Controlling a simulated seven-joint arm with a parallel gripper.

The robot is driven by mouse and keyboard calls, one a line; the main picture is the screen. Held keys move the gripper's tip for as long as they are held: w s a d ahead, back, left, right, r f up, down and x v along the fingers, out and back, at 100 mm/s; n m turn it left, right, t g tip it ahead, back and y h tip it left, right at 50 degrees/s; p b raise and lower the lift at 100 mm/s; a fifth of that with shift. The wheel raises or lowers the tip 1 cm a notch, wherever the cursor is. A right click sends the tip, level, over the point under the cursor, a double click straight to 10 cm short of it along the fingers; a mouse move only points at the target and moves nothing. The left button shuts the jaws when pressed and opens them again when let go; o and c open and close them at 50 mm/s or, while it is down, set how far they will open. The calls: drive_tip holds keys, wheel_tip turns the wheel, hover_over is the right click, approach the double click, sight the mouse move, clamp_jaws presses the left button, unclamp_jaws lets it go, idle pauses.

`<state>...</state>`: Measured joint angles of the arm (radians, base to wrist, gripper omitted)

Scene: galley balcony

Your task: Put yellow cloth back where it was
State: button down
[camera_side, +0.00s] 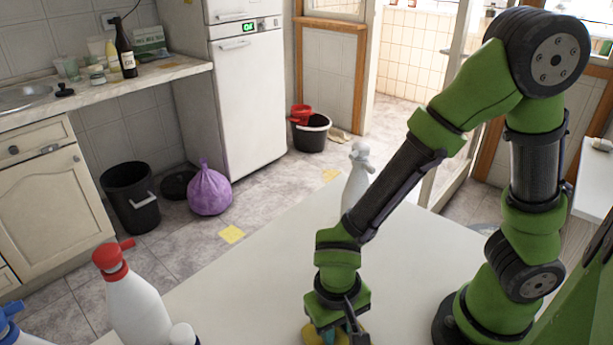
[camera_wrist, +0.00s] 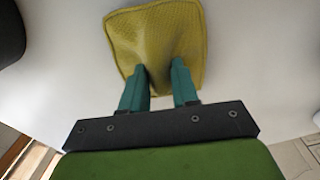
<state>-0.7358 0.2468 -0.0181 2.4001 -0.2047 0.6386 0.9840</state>
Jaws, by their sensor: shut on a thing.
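The yellow cloth (camera_wrist: 160,40) is a textured, roughly square piece lying over the white table, seen in the wrist view. My gripper (camera_wrist: 162,88) has its two teal fingers on the near part of the cloth, which is bunched between them. It is shut on the cloth. In the side view my gripper (camera_side: 333,332) is low at the table's front edge of the picture, with a bit of yellow cloth (camera_side: 314,335) showing beside the fingers. Most of the cloth is cut off there.
The white table (camera_side: 250,285) is largely bare. A white bottle with red top (camera_side: 137,305) stands at left; a white spray bottle (camera_side: 355,180) stands behind my arm. Yellow patches (camera_side: 232,234) lie on the floor, near a purple bag (camera_side: 209,190) and black bin (camera_side: 132,197).

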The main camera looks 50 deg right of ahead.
drive_tip(key=shift+f, duration=0.3)
drive_tip(key=shift+f, duration=0.15)
drive_tip(key=c, duration=0.8)
unclamp_jaws()
drive_tip(key=shift+c, duration=0.2)
wheel_tip(320, 180, up, 12)
drive_tip(key=w+d+r+t+y, duration=0.2)
drive_tip(key=d+r+t, duration=0.5)
drive_tip(key=d+r, duration=0.4)
drive_tip(key=w+d, duration=0.1)
drive_tip(key=d, duration=0.1)
drive_tip(key=shift+w+d+r+n+t+y, duration=0.2)
drive_tip(key=shift+d+n+t+y, duration=0.1)
drive_tip(key=shift+d+y, duration=0.1)
drive_tip(key=shift+a, duration=0.1)
